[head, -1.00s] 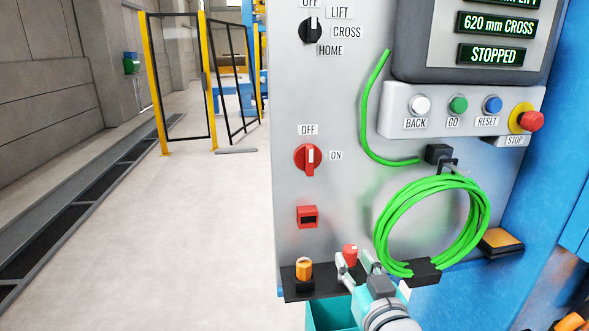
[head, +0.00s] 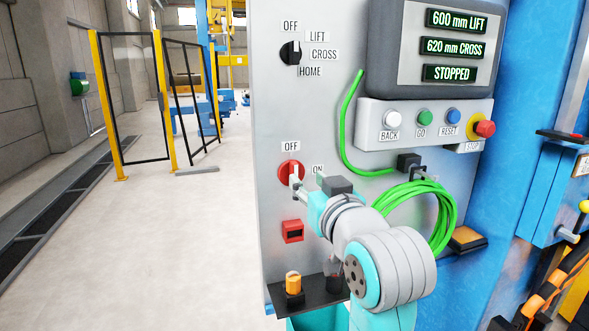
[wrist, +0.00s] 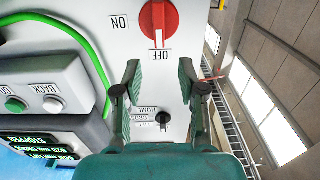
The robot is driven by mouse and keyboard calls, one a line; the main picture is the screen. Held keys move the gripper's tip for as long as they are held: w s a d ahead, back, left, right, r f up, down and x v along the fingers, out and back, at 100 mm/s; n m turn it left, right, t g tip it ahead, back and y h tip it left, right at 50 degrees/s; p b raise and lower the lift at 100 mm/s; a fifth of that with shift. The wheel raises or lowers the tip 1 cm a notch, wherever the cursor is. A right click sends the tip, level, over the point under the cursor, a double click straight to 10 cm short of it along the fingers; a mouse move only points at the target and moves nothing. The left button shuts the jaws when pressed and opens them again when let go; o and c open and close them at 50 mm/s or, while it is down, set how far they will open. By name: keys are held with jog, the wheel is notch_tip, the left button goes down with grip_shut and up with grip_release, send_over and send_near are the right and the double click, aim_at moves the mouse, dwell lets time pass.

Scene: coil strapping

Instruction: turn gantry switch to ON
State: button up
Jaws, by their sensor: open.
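The gantry switch is a red rotary knob (head: 291,172) with a pale handle, on the grey panel between an OFF label above and an ON label at its right. In the wrist view, which is upside down, the red knob (wrist: 158,20) has its pale pointer towards the OFF label (wrist: 161,55); the ON label (wrist: 119,22) is to the left. My gripper (head: 306,190) is in front of the panel, close to the knob in the head view. In the wrist view my open, empty gripper (wrist: 160,68) has its fingers apart, with the knob beyond the tips.
A selector switch (head: 290,53) sits higher on the panel. A button box (head: 405,130) and a coiled green cable (head: 445,215) are at the right. A red square fitting (head: 292,231) is below the knob. A small dark shelf (head: 283,308) juts out. Floor at left is clear.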

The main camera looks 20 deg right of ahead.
aim_at(296, 168)
jog(key=w, duration=0.8)
jog(key=shift+w, duration=0.1)
grip_shut()
